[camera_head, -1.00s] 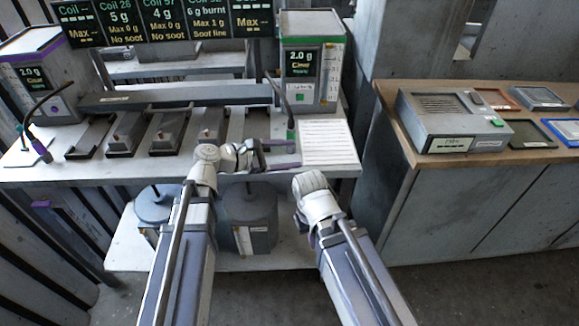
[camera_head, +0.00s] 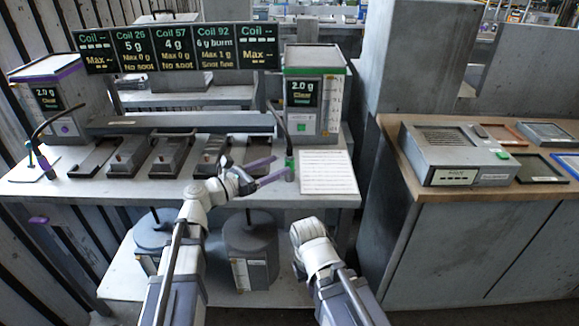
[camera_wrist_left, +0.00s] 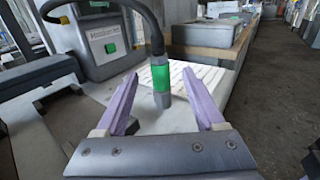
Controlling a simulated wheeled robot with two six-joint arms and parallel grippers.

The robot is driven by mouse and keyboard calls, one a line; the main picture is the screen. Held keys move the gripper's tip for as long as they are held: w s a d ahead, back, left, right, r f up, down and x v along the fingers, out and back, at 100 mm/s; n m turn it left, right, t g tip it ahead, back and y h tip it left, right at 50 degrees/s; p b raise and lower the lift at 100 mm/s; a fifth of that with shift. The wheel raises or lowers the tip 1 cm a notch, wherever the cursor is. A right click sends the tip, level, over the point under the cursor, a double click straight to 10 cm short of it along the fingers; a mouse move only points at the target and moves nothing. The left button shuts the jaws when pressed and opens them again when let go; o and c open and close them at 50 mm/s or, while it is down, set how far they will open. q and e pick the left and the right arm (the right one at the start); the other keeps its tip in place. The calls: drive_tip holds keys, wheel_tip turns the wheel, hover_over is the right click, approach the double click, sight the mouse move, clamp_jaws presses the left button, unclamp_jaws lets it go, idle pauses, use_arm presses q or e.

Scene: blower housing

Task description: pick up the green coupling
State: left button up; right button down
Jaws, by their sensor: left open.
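The green coupling (camera_head: 289,163) hangs upright at the end of a black hose, in front of the right-hand housing with the green band. In the left wrist view the coupling (camera_wrist_left: 161,78) has a green band over a grey lower end, and it shows ahead of and between my two purple fingers. My left gripper (camera_head: 270,171) is open and empty, its fingers pointing right toward the coupling; the fingers also show in the left wrist view (camera_wrist_left: 163,105). The gap between fingertips and coupling is hard to judge. My right arm shows at lower right, but its gripper fingers do not show.
A printed white sheet (camera_head: 327,172) lies right of the coupling on the bench. The green-banded housing (camera_head: 314,95) stands behind it. Several dark coil holders (camera_head: 170,157) line the bench to the left. A wooden-topped counter (camera_head: 412,172) stands at right.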

sight(289, 157)
use_arm(q)
drive_tip(key=x, duration=0.5)
drive_tip(key=shift+w+d+r, duration=0.1)
drive_tip(key=shift+d+r, duration=0.05)
clamp_jaws()
idle(0.4)
